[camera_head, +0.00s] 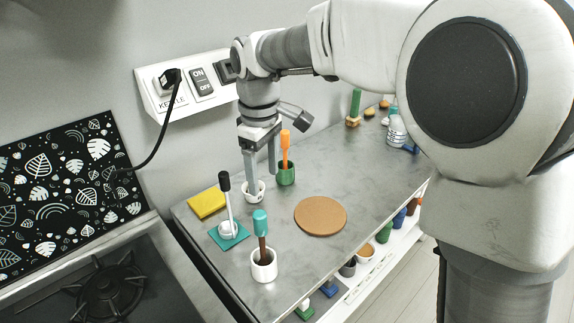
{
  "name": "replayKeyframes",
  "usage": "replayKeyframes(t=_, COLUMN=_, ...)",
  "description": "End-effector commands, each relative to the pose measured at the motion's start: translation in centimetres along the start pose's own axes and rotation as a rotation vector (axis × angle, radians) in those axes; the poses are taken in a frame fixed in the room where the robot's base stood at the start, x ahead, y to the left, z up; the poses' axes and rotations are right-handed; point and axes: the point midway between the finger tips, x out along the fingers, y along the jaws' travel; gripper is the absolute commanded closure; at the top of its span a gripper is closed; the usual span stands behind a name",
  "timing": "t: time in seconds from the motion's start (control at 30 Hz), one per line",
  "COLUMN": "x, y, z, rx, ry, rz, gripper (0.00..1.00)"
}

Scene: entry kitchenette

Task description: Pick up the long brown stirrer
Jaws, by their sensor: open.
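A brown stirrer (262,247) with a teal top stands upright in a white cup (264,267) near the counter's front left. My gripper (262,185) points down, open, behind the brown stirrer and apart from it. One finger overlaps a small white cup (259,192) in the picture; I cannot tell whether it touches the cup or what, if anything, is in the cup.
A black-topped white stick (228,200) stands in a white holder on a teal mat (240,238). An orange stirrer (285,145) stands in a green cup (286,177). A yellow block (206,203) and round cork mat (321,216) lie nearby. Several items sit on the lower shelf.

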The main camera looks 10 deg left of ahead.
Motion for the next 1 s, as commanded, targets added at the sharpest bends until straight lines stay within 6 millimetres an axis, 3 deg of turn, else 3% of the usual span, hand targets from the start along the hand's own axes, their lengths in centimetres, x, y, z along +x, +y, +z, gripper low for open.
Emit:
replayKeyframes(t=0.2, x=1.9, y=-0.5, z=-2.3, rx=-0.076, ry=-0.015, rz=-0.032, gripper=0.26)
replayKeyframes(t=0.37, x=4.4, y=-0.7, z=-2.3, rx=-0.081, ry=-0.019, rz=-0.035, gripper=0.26)
replayKeyframes(t=0.7, x=11.6, y=-0.8, z=-2.1, rx=-0.078, ry=-0.017, rz=-0.034, gripper=0.26)
replayKeyframes(t=1.0, x=14.1, y=-0.8, z=-2.0, rx=-0.077, ry=-0.016, rz=-0.033, gripper=0.26)
